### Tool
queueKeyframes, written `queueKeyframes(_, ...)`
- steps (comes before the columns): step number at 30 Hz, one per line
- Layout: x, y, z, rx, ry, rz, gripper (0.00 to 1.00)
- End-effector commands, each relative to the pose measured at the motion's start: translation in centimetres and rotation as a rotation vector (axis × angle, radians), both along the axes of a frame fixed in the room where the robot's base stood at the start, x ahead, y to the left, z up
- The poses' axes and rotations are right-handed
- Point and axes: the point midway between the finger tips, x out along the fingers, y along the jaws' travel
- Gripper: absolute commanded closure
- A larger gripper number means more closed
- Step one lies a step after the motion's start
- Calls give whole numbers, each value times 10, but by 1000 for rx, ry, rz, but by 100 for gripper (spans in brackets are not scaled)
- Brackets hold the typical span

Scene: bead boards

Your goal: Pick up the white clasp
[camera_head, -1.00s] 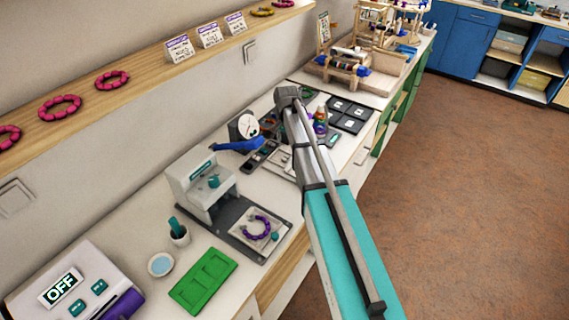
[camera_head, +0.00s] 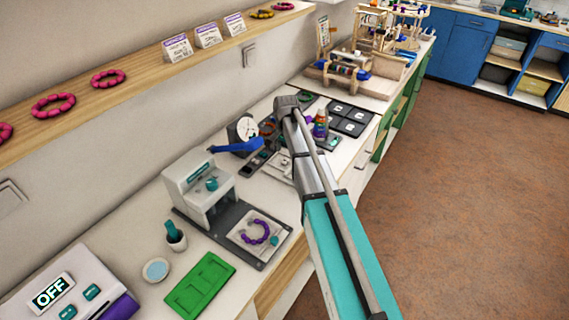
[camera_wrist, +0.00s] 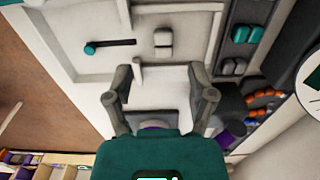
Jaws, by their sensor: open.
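In the wrist view a small white clasp (camera_wrist: 163,42), made of two rounded pieces, lies on a pale tray (camera_wrist: 100,20), beyond my fingertips. My gripper (camera_wrist: 160,78) is open, its two dark fingers well apart with nothing between them. More clasp-like pieces, teal (camera_wrist: 255,34) and pale grey (camera_wrist: 234,67), sit in a dark compartment tray (camera_wrist: 218,48) to the right. In the head view my arm hides the gripper, and the clasp cannot be made out; part of the pale tray (camera_head: 276,169) shows left of the arm.
A teal-knobbed slot (camera_wrist: 108,45) lies left of the clasp. In the head view, a press (camera_head: 196,190) with a purple bracelet (camera_head: 262,232), a green tray (camera_head: 200,284) and a dial with a blue lever (camera_head: 238,146) crowd the bench. The brown floor at right is clear.

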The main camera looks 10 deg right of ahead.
Motion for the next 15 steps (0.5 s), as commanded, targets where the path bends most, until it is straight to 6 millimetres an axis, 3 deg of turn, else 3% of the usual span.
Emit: queueKeyframes(15,2,4,-40,0,0,0,29)
